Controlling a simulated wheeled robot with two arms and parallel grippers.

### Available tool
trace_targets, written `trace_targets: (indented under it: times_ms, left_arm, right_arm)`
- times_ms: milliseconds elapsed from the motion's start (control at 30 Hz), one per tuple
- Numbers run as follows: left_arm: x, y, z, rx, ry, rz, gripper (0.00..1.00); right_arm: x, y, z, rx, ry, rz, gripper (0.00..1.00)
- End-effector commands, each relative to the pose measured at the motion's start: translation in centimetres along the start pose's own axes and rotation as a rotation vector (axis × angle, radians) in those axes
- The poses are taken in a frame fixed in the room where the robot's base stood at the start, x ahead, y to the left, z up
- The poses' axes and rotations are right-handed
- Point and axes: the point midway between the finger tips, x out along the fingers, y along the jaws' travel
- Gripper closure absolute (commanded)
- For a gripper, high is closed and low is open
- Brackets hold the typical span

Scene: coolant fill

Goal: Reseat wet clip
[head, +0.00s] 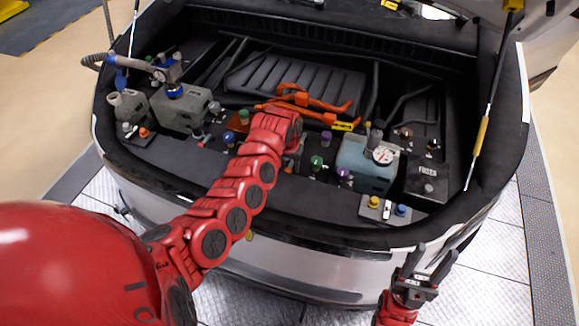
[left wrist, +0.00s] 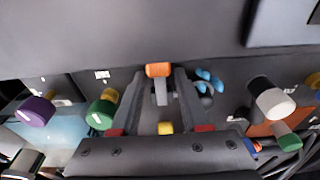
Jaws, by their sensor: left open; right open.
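My left gripper (head: 294,158) reaches into the front bay, mostly hidden behind its own red wrist in the head view. In the left wrist view its two dark fingers (left wrist: 158,92) are open, one on each side of an orange-topped grey clip (left wrist: 158,72). I cannot tell whether they touch it. A blue winged piece (left wrist: 208,80) sits just right of the fingers. No label or wetness shows which part is the wet clip. My right gripper (head: 433,257) is open and empty, in front of the bumper at the lower right.
Purple (left wrist: 36,111) and green (left wrist: 101,114) knobs lie left of the fingers; a white-capped knob (left wrist: 272,100) lies right. A coolant tank with a gauge (head: 368,165), a fuse box (head: 428,180) and orange cables (head: 310,101) crowd the bay. The front bumper (head: 290,265) edges it.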

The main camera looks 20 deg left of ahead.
Motion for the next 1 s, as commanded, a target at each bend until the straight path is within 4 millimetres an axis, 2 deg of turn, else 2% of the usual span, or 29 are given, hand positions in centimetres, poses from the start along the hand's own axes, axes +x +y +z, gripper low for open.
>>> trace_targets:
  times_ms: [67,300,533,800,1000]
  left_arm:
    - [0.0,0.0,0.0,0.0,0.0,0.0,0.59]
    - [0.0,0.0,0.0,0.0,0.0,0.0,1.0]
    - [-0.1,0.0,0.0,0.0,-0.001,0.0,1.0]
    - [-1.4,-0.1,-0.6,-0.001,0.004,-0.001,1.0]
    - [-1.6,-0.1,-0.7,-0.001,0.004,-0.001,1.0]
  right_arm:
    - [0.0,0.0,0.0,0.0,0.0,0.0,0.5]
    - [0.0,0.0,0.0,0.0,0.0,0.0,0.5]
    - [0.1,0.0,0.0,0.0,0.0,0.0,0.5]
    - [0.5,0.0,-0.1,0.0,0.0,0.0,0.5]
    - [0.5,0.0,-0.1,0.0,0.0,0.0,0.5]
